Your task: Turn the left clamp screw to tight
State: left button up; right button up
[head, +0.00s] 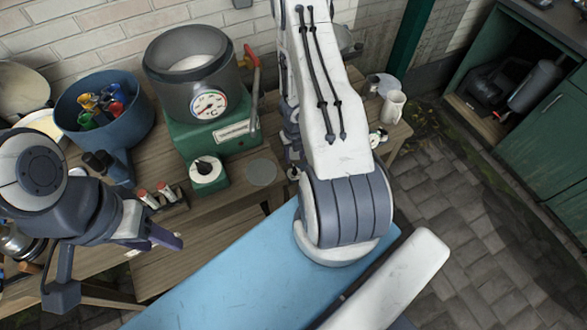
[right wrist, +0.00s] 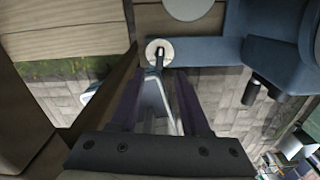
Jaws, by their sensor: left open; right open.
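In the right wrist view, a pale round disc with a short dark bar (right wrist: 160,51) lies just beyond my right gripper's fingertips, against a blue-grey bracket (right wrist: 205,50). It may be the clamp screw, but I cannot tell for sure. My right gripper (right wrist: 160,76) is open, its fingers to either side of the line to that disc. No contact is clear. In the head view my right arm covers the bench's right part, and its gripper is hidden. My left gripper (head: 112,263) is open and empty at the bench's left front.
A green-based churn (head: 205,120) with a gauge and a red-handled lever stands on the wooden bench. Left of it is a blue bowl (head: 103,110) of coloured items. White mugs (head: 392,107) stand at the bench's right end. Paved floor (head: 450,190) is open to the right.

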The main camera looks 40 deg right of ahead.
aim_at(294, 166)
notch_tip(294, 166, down, 6)
jog(key=b, duration=0.5)
jog(key=shift+f, duration=0.15)
grip_shut()
